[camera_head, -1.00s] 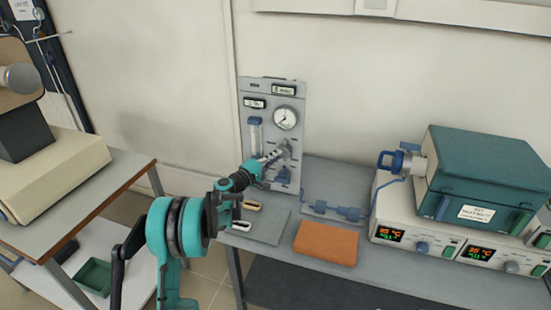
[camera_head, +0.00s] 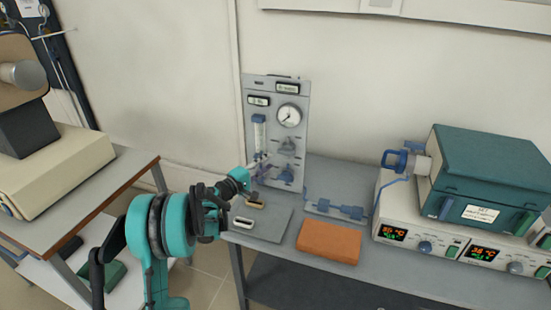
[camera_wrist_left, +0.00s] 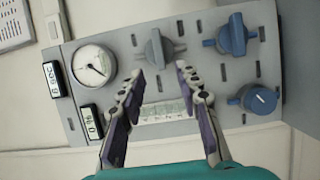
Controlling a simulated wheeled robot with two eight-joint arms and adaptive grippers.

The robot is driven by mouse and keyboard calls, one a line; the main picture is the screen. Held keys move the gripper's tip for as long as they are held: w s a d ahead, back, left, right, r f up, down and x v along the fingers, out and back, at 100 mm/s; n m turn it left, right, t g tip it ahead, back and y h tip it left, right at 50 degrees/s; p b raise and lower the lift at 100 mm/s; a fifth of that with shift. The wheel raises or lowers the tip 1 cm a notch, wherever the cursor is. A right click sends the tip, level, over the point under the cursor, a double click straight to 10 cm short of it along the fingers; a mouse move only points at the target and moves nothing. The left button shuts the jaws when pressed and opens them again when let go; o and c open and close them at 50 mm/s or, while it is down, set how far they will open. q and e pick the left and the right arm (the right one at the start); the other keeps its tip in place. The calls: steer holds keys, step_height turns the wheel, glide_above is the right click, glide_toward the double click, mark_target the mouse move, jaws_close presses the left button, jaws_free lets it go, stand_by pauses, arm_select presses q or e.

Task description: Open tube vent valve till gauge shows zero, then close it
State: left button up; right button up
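A grey gas panel (camera_head: 276,95) stands upright against the wall and carries a round white gauge (camera_head: 289,115); the gauge also shows in the left wrist view (camera_wrist_left: 94,64). Its needle is too small to read surely. In the left wrist view the panel has a grey valve handle (camera_wrist_left: 158,48), a blue valve handle (camera_wrist_left: 237,35) and a round blue knob (camera_wrist_left: 258,98). I cannot tell from labels which is the tube vent valve. My left gripper (camera_wrist_left: 160,72) is open and empty, its fingertips just short of the grey handle and apart from it. My right gripper is not in view.
A bench (camera_head: 370,275) carries an orange block (camera_head: 329,242), blue fittings (camera_head: 338,210) and a teal furnace (camera_head: 485,175) at the right. A flow tube (camera_head: 259,133) is on the panel's left. Another table (camera_head: 110,180) stands at the left.

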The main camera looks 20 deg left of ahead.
arm_select(q)
steer(key=v, duration=0.5)
stand_by(0.5)
steer(key=s+d+r+m+g+y, duration=0.15)
steer(key=s+d+m+g, duration=0.45)
steer(key=s+d, duration=0.7)
steer(key=s+f+m+g+y, duration=0.1)
steer(key=s+f+m+y, duration=0.1)
steer(key=s, duration=0.9)
steer(key=s+f+m+g+y, duration=0.2)
steer(key=s+f+m+y, duration=0.1)
steer(key=s, duration=0.9)
steer(key=shift+m+y, duration=0.45)
steer(key=shift+m, duration=0.65)
